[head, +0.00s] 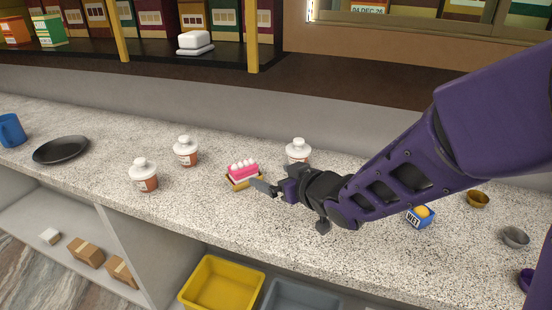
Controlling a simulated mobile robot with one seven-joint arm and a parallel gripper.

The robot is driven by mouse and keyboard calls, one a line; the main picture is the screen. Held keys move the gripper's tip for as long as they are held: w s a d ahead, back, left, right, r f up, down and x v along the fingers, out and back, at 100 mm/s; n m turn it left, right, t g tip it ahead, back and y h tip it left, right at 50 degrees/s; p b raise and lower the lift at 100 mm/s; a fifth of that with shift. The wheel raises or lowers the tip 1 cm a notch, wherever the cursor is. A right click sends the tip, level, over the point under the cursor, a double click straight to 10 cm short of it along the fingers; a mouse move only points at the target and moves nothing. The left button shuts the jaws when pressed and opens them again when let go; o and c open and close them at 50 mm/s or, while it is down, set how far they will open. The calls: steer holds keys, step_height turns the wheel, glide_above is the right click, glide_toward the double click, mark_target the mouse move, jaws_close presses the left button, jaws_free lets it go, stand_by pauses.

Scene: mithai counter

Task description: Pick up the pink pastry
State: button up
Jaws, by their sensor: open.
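The pink pastry (243,168) has a row of white dabs on top. It sits on a small yellow-brown base (237,186) on the speckled counter, in the middle of the head view. My gripper (268,190) is just to the right of the pastry, close to it and at about its height in the picture. Its jaws are open and nothing shows between them. One dark finger reaches toward the pastry's lower right; the other finger is hard to make out. I cannot tell whether the finger touches the pastry or the base.
White lidded jars stand left of the pastry (185,152) and behind my gripper (298,151). A black plate (61,150) and blue mug (11,131) are at far left. A blue box marked WET (419,220) and small cups (478,199) are at right. A yellow bin (222,284) is below the counter.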

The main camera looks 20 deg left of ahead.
mark_target(245, 168)
steer(key=b+x, duration=0.1)
steer(key=x, duration=1)
steer(key=shift+w+a+f, duration=0.2)
steer(key=shift+a, duration=0.05)
steer(key=shift+f+b+x, duration=0.2)
steer(key=shift+b+x, duration=0.3)
steer(key=shift+x, duration=2.15)
steer(key=shift+s, duration=0.1)
steer(key=c, duration=1.1)
